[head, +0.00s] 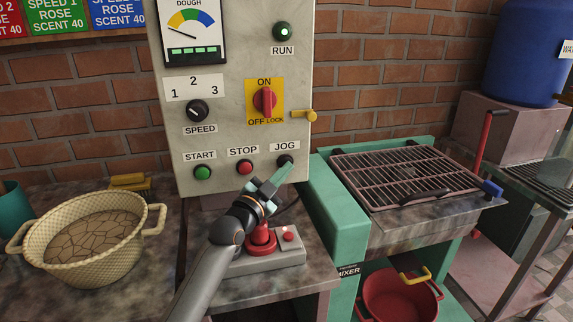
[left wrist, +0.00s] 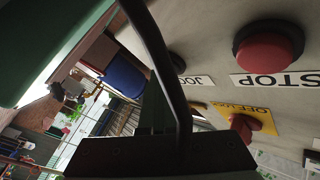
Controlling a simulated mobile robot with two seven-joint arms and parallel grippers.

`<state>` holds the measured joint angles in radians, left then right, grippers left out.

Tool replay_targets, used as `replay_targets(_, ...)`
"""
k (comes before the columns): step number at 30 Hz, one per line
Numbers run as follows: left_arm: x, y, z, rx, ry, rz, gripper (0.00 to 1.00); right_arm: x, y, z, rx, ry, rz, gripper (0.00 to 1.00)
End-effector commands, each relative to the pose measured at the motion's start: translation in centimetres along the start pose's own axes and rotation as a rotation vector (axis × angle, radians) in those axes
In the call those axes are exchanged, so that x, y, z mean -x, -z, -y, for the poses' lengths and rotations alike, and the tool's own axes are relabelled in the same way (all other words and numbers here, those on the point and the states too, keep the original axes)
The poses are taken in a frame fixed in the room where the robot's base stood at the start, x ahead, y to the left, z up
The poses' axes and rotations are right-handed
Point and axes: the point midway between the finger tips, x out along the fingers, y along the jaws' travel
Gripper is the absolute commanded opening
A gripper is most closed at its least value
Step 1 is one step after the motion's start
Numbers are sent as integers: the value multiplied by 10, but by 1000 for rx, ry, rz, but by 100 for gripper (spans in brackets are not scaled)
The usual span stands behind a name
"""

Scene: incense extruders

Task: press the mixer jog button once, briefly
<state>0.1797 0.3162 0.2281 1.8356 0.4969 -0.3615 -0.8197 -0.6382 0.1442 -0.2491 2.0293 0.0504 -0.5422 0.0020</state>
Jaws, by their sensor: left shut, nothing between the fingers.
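The black JOG button (head: 285,160) sits at the lower right of the pale control panel (head: 230,140), under its JOG label. My left gripper (head: 284,172) is shut and empty, with its tip just below and in front of that button. The tip overlaps the button's lower edge in the head view; I cannot tell whether they touch. The left wrist view shows the dark JOG button (left wrist: 177,62) beside its label, partly behind a dark bar. The red STOP button (head: 245,167) is left of JOG; it shows large in the left wrist view (left wrist: 268,50). My right gripper is out of view.
The green START button (head: 203,172), SPEED knob (head: 198,110) and red ON/OFF switch (head: 264,100) share the panel. A grey box with a red knob (head: 262,240) lies below my gripper. A basket (head: 85,235) stands left, and a wire rack (head: 400,172) right.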

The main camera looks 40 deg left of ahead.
Motion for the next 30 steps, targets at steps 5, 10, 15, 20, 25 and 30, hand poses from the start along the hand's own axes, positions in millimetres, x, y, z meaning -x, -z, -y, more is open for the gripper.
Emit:
replay_targets(5, 0, -1, 0, 0, 1, 2, 0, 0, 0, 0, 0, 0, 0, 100)
replay_targets(10, 0, -1, 0, 0, 1, 2, 0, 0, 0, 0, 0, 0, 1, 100)
replay_targets(15, 0, -1, 0, 0, 1, 2, 0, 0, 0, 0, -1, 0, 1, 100)
replay_targets(20, 0, -1, 1, 0, 1, 2, 0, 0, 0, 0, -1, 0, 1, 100)
replay_targets(25, 1, 0, 0, 0, 1, 2, 0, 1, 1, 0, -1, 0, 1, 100)
replay_targets(30, 6, 4, -3, 1, 0, 3, 0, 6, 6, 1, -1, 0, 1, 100)
